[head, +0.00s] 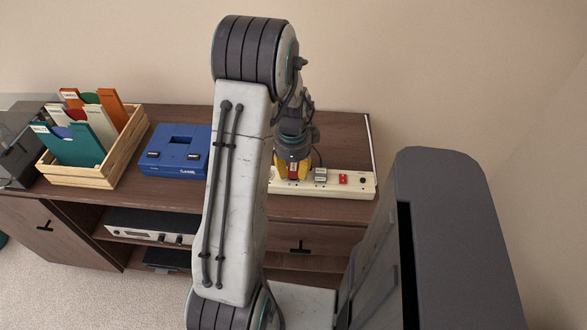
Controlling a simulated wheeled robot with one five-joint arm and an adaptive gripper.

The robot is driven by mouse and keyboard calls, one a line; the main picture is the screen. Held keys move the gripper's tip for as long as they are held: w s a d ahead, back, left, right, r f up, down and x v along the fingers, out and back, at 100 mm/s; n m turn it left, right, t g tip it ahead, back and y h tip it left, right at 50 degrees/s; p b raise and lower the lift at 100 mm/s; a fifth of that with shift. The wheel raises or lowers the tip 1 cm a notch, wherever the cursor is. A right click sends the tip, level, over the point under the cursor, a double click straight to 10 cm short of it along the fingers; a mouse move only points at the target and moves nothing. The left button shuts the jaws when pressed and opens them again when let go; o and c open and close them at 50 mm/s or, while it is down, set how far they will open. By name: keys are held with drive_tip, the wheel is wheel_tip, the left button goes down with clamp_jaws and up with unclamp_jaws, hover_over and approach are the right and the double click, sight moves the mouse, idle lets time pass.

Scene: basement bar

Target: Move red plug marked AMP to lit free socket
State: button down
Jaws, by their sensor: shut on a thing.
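A cream power strip (340,190) lies on the right part of the brown cabinet top. My gripper (292,173), with yellow fingers, points down at the strip's left part. It is shut on a small dark red thing (293,168), which looks like the red plug. I cannot read a mark on it, nor tell whether it is in a socket or just above one. A grey plug (320,175) sits in the strip just right of my gripper. Further right is a small bright red part (343,179), perhaps a switch. My arm hides the strip's left end; no socket light can be made out.
A blue console (180,150) stands left of my arm. A wooden crate (90,170) of record sleeves and a dark grey device (20,145) are further left. A silver unit (150,228) is on the shelf below. The cabinet top behind the strip is clear.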

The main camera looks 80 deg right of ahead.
drive_tip(key=shift+f+b, duration=0.3)
drive_tip(key=shift+b, duration=0.05)
idle(0.6)
idle(0.3)
drive_tip(key=c, duration=0.9)
unclamp_jaws()
drive_tip(key=shift+o, duration=0.2)
drive_tip(key=shift+r, duration=0.15)
wheel_tip(320, 180, up, 12)
drive_tip(key=shift+a, duration=0.4)
